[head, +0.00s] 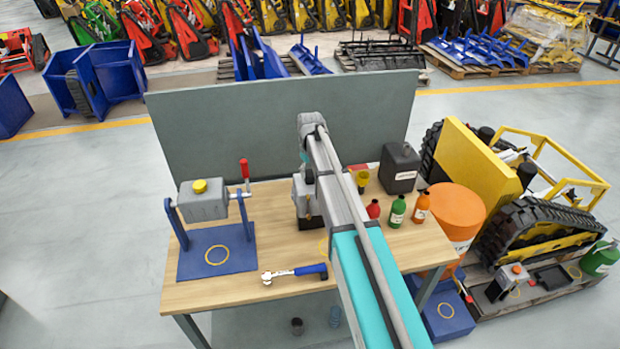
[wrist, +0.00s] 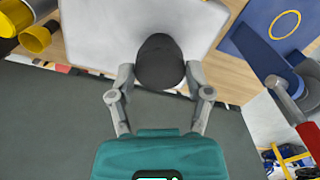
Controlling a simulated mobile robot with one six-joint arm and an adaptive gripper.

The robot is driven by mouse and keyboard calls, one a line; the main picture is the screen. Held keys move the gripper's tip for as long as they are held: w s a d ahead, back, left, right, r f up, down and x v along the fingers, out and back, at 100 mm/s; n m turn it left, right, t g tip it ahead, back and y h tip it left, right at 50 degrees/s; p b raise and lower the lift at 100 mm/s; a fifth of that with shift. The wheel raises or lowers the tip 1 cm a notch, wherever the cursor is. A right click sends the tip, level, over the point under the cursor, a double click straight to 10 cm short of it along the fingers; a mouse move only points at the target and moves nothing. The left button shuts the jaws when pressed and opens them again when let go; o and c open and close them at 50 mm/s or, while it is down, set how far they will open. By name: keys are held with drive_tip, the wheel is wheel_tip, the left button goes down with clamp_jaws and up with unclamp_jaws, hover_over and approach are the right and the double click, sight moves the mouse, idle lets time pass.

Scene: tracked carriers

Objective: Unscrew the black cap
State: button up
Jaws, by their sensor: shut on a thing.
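The black cap (wrist: 160,56) is a dark round knob on a light grey tank (wrist: 92,38), in the middle of the wrist view. My gripper (wrist: 160,76) has one finger on each side of the cap and is shut on it. In the head view the grey tank (head: 302,197) stands near the middle of the workbench, partly behind my arm. The cap and my fingers are hidden there by my arm. How far the cap is turned cannot be told.
On the wooden bench (head: 285,240), a second grey tank with a yellow cap (head: 200,187) sits in a blue tilting stand (head: 217,262). A ratchet wrench (head: 295,273) lies at the front. Bottles (head: 398,211) and a black canister (head: 400,168) stand right. A grey panel (head: 240,120) rises behind.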

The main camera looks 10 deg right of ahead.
drive_tip(key=shift+r+p, duration=0.75)
drive_tip(key=shift+r, duration=0.1)
drive_tip(key=shift+r+p, duration=1.7)
